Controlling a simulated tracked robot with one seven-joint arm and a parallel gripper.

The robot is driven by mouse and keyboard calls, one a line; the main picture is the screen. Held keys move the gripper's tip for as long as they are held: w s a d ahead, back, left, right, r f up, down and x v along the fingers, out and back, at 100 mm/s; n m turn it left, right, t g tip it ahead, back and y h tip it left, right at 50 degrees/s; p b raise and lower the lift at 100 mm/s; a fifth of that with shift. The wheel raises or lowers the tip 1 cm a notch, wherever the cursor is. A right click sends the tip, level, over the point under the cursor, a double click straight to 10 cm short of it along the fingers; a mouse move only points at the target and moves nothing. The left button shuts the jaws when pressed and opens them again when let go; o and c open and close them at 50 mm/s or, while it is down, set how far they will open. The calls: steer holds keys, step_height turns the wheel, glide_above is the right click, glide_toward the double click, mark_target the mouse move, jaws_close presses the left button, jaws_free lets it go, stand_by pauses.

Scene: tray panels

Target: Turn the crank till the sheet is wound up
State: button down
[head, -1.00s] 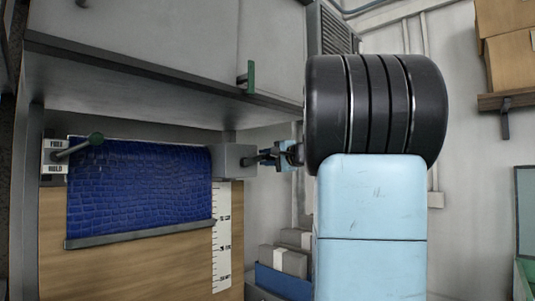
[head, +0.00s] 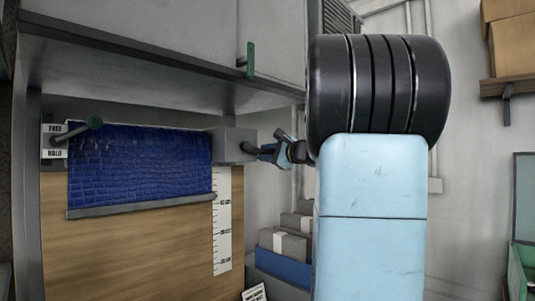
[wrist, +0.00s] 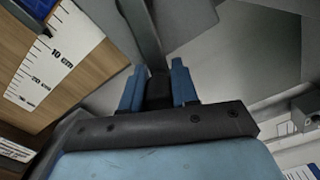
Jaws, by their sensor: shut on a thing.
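The blue scaly-textured sheet (head: 140,165) hangs in front of a wooden panel, with a grey bar (head: 140,208) along its lower edge. A grey housing (head: 233,143) sits at its upper right, and the dark crank (head: 250,149) comes out of its right side. My gripper (head: 283,152) is at the crank, to the right of the housing. In the wrist view my gripper (wrist: 158,85) has its two blue fingers shut on the dark crank handle (wrist: 158,92). The handle is partly hidden between the fingers.
A green-knobbed lever (head: 78,131) stands beside a FREE/HOLD label (head: 54,141) at the left. A centimetre scale (head: 222,225) runs down the panel right of the sheet. A cabinet with a green handle (head: 250,60) overhangs above. Boxes (head: 282,244) stand below.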

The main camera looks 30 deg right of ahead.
steer(key=shift+d+f, duration=0.1)
steer(key=c, duration=0.8)
jaws_free()
steer(key=shift+c, duration=0.2)
steer(key=shift+s, duration=0.1)
steer(key=v, duration=1.3)
steer(key=shift+s, duration=0.3)
steer(key=s+a+f+n+g+y, duration=0.15)
steer(key=a+f+n+g, duration=0.35)
steer(key=a, duration=0.5)
steer(key=s+a+f+n+g+y, duration=0.1)
steer(key=s+a+f+n+g, duration=0.15)
steer(key=a+f, duration=0.65)
steer(key=s+a+f+n+g+h, duration=0.4)
steer(key=s+a+f+n+h, duration=0.3)
steer(key=s+f+n, duration=0.5)
steer(key=shift+s+a+f+n, duration=0.35)
steer(key=shift+s+a+f, duration=0.25)
steer(key=shift+a, duration=0.5)
